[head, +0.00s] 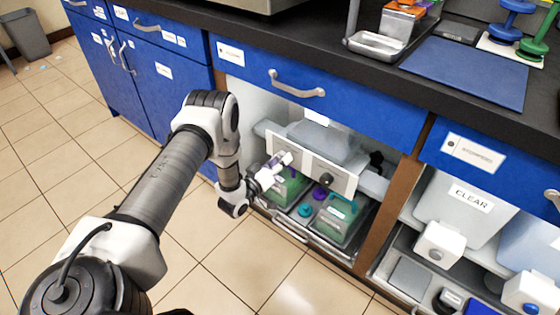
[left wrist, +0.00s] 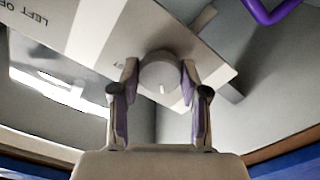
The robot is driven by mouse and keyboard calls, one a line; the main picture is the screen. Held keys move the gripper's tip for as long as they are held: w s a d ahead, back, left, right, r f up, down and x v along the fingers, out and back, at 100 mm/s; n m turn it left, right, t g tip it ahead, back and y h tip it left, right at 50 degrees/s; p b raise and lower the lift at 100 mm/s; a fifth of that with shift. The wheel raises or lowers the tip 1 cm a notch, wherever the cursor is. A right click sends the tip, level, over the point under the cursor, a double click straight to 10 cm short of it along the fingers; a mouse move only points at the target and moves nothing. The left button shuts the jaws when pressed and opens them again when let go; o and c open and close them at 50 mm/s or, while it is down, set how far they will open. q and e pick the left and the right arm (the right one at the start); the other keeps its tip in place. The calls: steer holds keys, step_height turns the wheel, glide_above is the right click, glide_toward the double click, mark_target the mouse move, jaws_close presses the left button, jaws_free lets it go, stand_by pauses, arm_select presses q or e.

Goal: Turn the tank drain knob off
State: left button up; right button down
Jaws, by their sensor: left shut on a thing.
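A white panel (head: 346,185) sits inside the open bay under the blue drawer. In the left wrist view, the panel (left wrist: 95,35) carries printed text including "LEFT". A round grey knob (left wrist: 158,72) with a short white mark is on it. My left gripper (head: 284,160) is at the left part of the panel. In the left wrist view its two fingers (left wrist: 158,88) lie on either side of the knob, shut on it. The head view hides this knob behind the gripper. A second, dark knob (head: 326,180) shows on the panel's right. My right gripper is not in view.
Below the panel, a pulled-out tray (head: 290,229) holds green-topped boxes and small coloured parts. A wooden divider (head: 383,222) separates the bay from a right bay with a container marked "CLEAR" (head: 470,197). The tiled floor (head: 205,270) in front is clear.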

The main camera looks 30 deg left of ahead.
arm_select(q)
steer(key=o, duration=1.1)
steer(key=shift+o, duration=0.2)
steer(key=shift+s, duration=0.1)
steer(key=s, duration=1.1)
steer(key=shift+s+a, duration=0.4)
steer(key=shift+a, duration=0.05)
